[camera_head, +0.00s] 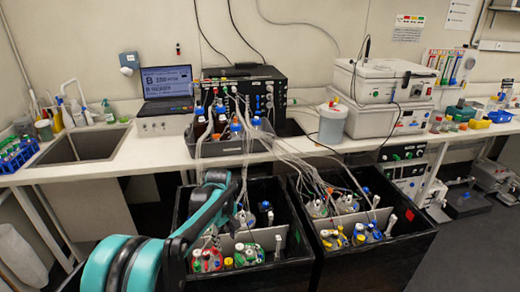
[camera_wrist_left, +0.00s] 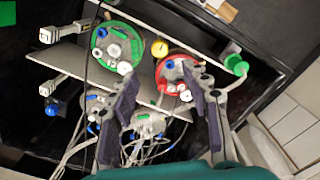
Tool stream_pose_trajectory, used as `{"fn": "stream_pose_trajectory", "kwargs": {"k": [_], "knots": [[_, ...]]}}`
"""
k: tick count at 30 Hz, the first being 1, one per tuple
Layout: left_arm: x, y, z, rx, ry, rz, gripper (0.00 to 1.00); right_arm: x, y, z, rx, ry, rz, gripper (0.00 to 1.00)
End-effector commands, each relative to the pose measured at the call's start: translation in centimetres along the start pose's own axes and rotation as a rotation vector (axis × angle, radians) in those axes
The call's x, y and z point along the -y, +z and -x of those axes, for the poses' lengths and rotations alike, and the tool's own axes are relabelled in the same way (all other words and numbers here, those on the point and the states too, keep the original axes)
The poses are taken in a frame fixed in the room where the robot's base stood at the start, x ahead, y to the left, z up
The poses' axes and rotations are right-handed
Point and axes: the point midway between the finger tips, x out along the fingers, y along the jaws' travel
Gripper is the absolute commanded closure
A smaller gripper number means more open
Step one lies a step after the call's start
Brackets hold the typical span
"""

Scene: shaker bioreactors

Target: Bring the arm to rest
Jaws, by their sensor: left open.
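My left arm (camera_head: 205,212) comes in from the lower left in the head view and reaches over the left black shaker box. Its fingers are hard to make out there. In the left wrist view my left gripper (camera_wrist_left: 160,84) is open, its two grey fingers spread apart with nothing held between them. Beyond the fingers are a green-ringed vessel lid (camera_wrist_left: 118,45) and a red-ringed vessel lid (camera_wrist_left: 176,75), with a yellow cap (camera_wrist_left: 159,48) between them. I cannot tell whether the fingers touch any lid or tube. My right gripper is not in view.
The left box (camera_head: 288,272) and right box (camera_head: 420,240) hold several tubed vessels. Tubes run up to the white bench (camera_head: 100,163), with a sink (camera_head: 82,146), laptop (camera_head: 166,88), bottle tray (camera_head: 205,148) and white instruments (camera_head: 378,80).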

Motion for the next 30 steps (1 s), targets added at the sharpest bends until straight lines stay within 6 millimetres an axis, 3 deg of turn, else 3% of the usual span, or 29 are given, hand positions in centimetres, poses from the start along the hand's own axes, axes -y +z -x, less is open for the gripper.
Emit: {"fn": "stream_pose_trajectory", "kwargs": {"k": [5,9,15,19,24,30], "knots": [[2.2,1.5,3.1,-0.039,0.051,-0.098,0.52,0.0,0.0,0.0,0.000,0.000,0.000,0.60],[5.5,3.8,6.4,-0.107,0.119,-0.245,0.52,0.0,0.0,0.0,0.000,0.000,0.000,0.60],[10.7,7.3,9.2,-0.227,0.202,-0.463,0.52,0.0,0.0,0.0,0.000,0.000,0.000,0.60],[14.1,9.7,9.7,-0.316,0.243,-0.602,0.52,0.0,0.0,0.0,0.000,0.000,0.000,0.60],[17.9,12.3,8.9,-0.438,0.279,-0.769,0.52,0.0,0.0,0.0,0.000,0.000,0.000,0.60],[20.4,14.1,7.4,-0.539,0.293,-0.894,0.52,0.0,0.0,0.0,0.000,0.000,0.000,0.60]]}}
